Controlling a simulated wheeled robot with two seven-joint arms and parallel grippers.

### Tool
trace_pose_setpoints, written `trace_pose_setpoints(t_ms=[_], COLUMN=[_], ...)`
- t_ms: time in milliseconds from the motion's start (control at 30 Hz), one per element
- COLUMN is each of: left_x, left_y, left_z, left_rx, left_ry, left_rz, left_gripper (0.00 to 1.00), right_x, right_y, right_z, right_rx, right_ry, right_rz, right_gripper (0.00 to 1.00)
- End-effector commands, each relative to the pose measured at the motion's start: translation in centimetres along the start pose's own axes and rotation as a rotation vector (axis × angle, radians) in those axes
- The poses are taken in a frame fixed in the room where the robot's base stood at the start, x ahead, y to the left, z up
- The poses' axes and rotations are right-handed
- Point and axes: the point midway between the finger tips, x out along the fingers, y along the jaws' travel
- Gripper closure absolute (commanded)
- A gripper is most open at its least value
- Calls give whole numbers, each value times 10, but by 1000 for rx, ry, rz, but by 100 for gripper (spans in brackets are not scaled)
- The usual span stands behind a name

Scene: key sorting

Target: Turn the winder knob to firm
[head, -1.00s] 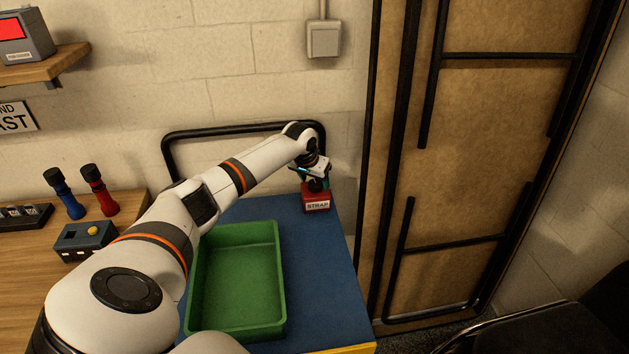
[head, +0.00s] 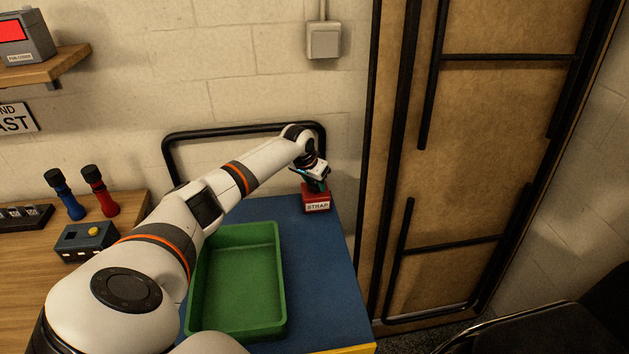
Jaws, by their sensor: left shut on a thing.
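A small red box (head: 317,200) with a white label reading STRAP stands at the back right corner of the blue mat. My left gripper (head: 316,186) is directly above it, pointing down, and is shut on the knob on top of the box. The knob is mostly hidden by the gripper and is too small to make out. No mark for firm can be read. My right gripper is not in view.
A green tray (head: 283,290) stands on the blue mat (head: 325,270) below my left arm. A black rail (head: 240,129) runs behind. A blue-grey box (head: 72,252) and two flashlights stand at left. A tall brown panel (head: 480,150) rises at right.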

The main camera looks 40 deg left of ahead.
Motion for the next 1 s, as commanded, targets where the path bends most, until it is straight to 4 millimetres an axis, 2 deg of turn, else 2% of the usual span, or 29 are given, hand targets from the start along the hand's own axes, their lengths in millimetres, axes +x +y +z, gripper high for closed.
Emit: trace_pose_setpoints(t_ms=[333, 367, 467, 800, 867, 1000], left_x=[0, 0, 0, -3, -7, -29], left_y=[0, 0, 0, 0, 1, 1], left_z=[0, 0, 0, 0, 0, 0], left_rx=[23, 23, 22, 22, 22, 24], left_ry=[1, 1, 0, -1, -1, -2], left_rz=[-9, -9, -9, -9, -9, -8], left_gripper=[83, 56, 39, 39, 39, 39], right_x=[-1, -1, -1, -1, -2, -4], right_y=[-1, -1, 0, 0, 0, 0], right_z=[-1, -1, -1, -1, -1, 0], right_rx=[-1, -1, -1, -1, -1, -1], right_ry=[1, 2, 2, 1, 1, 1], right_rz=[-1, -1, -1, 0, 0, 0], right_gripper=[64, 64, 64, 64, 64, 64])
